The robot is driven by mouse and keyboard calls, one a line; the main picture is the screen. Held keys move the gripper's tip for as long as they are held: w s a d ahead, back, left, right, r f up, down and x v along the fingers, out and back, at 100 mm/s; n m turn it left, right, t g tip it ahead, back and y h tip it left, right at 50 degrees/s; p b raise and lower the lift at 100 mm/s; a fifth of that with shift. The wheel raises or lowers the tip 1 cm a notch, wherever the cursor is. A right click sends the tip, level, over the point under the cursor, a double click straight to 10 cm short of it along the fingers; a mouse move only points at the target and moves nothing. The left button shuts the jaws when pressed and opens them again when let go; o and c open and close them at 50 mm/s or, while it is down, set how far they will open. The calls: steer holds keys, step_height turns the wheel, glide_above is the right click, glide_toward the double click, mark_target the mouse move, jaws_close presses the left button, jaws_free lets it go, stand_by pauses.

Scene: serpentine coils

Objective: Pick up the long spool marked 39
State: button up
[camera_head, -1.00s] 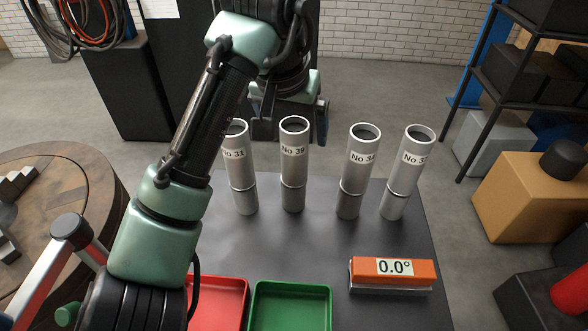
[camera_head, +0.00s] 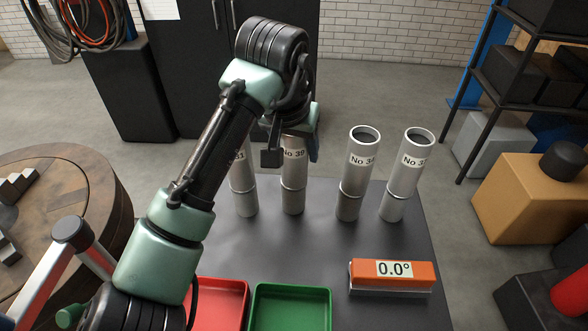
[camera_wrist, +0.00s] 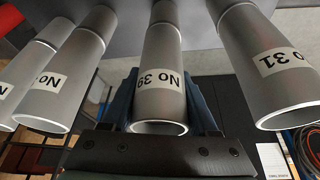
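The grey long spool marked No 39 (camera_head: 293,187) stands upright on the dark table, second from the left in a row of similar spools. My gripper (camera_head: 292,156) is at its upper end, one finger on each side, and hides its top rim. In the wrist view, the No 39 spool (camera_wrist: 161,58) lies between the blue fingers of my gripper (camera_wrist: 161,97), with its open end near the palm. The fingers are spread; I cannot tell whether either one touches the spool.
Spool No 31 (camera_head: 244,190) stands close on the left, partly hidden by my arm. Two more spools, No 34 (camera_head: 356,175) and another (camera_head: 405,178), stand to the right.

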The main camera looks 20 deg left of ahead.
jaws_close()
steer(key=shift+w+r, duration=0.1)
steer(key=shift+r, duration=0.05)
